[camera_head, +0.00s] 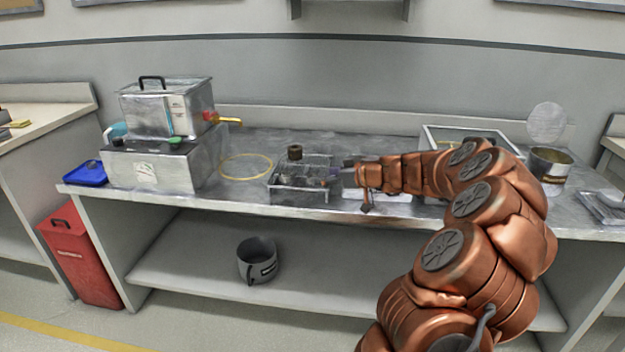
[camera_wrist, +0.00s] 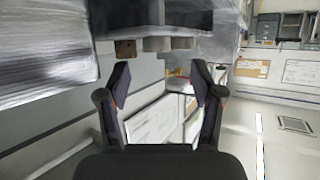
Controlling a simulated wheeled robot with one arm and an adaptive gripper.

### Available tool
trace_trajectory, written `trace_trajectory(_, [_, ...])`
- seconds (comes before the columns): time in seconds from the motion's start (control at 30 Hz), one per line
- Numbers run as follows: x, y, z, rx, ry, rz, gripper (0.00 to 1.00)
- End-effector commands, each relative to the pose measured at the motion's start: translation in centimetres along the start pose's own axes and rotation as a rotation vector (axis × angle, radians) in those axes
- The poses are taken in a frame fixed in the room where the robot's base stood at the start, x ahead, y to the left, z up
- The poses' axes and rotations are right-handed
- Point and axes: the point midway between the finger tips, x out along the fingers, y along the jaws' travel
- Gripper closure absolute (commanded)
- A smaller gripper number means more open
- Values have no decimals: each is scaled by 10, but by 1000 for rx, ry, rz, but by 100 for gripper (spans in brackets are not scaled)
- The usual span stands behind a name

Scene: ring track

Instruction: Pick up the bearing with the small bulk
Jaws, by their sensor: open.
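A grey metal tray with compartments (camera_head: 300,195) stands on the bench, left of my gripper (camera_head: 350,172) in the head view. A brown cylindrical piece (camera_head: 295,152) shows at its back, and several small dark and grey pieces lie in it, too small to tell apart. I cannot tell which of them is a bearing. In the wrist view my gripper (camera_wrist: 160,75) is open, with nothing between its fingers. Beyond the fingers a brown piece (camera_wrist: 125,48) and two grey round pieces show along a grey edge, apart from the fingers.
A metal box apparatus with a yellow-handled tap (camera_head: 230,121) stands left on the bench (camera_head: 245,200). A yellow ring (camera_head: 246,167) lies between it and the tray. A glass-lidded case and a metal pot (camera_head: 550,168) stand right. A grey pot (camera_head: 258,262) is on the lower shelf.

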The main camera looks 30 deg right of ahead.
Motion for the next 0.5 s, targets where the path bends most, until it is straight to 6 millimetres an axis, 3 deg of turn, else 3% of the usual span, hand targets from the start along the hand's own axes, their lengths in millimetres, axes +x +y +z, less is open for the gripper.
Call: trace_trajectory(0.5, [48,5,1,-1,-1,1,34])
